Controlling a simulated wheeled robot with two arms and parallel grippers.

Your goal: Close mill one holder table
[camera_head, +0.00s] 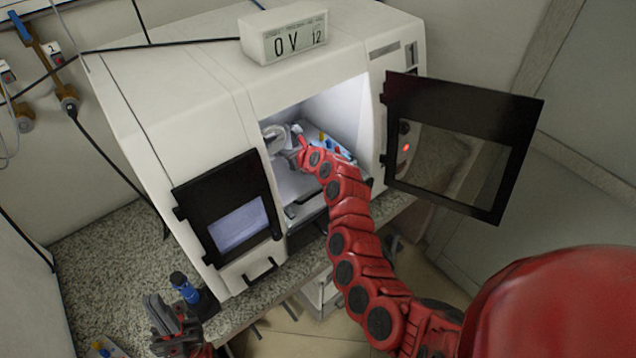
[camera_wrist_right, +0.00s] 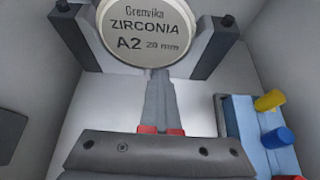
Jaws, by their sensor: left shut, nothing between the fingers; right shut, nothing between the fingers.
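The mill (camera_head: 200,75) is a white cabinet whose dark-framed window door (camera_head: 520,145) stands swung out to the right. In its lit chamber, a pale disc marked Grenvika ZIRCONIA A2 20 mm (camera_wrist_right: 150,40) sits in a dark two-armed holder (camera_wrist_right: 212,50). The disc also shows at the chamber's left in the head view (camera_head: 273,140). My right gripper (camera_wrist_right: 158,78) is shut and empty inside the chamber, its fingertips at the disc's lower edge; I cannot tell whether they touch. My left gripper (camera_head: 165,315) is shut and empty, low over the counter at the left.
A blue rack with yellow, blue and red pieces (camera_wrist_right: 255,130) stands to the right inside the chamber. A second dark window panel (camera_head: 230,212) is on the mill's left front. A blue-capped bottle (camera_head: 184,288) is near my left gripper. A white display box (camera_head: 285,38) sits on top.

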